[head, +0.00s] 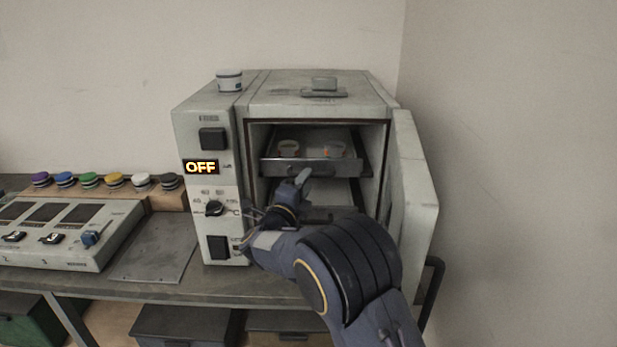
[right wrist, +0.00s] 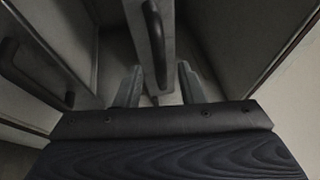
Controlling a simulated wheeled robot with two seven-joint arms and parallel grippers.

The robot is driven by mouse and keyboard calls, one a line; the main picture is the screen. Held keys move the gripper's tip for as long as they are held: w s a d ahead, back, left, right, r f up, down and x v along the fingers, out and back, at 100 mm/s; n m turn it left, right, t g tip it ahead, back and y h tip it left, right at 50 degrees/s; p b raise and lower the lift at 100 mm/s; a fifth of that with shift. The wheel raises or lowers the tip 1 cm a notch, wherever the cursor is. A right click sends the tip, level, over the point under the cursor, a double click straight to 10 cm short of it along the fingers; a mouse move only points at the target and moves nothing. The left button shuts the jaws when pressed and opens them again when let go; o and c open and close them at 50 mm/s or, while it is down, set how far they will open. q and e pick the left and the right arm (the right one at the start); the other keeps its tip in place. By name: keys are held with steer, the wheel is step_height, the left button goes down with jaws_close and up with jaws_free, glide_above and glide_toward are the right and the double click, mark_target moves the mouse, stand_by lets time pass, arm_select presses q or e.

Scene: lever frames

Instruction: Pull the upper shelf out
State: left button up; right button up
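The upper shelf (head: 335,168) is a metal tray with a raised front edge, inside the open grey oven; two small cups (head: 289,147) stand on it. Its front handle is mostly hidden behind my right gripper (head: 302,178) in the head view. In the right wrist view, the two fingers of my right gripper (right wrist: 159,86) stand apart on either side of a dark bar handle (right wrist: 155,40). Clear gaps show on both sides of the handle, and I see no finger contact. My left gripper is not in view.
The oven door (head: 415,190) stands open on the right, close to my right arm. A lower shelf (head: 333,213) lies beneath, partly hidden by my arm. A control panel with an OFF display (head: 201,167) is left of the opening.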

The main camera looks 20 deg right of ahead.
steer(key=shift+x, duration=0.85)
jaws_close()
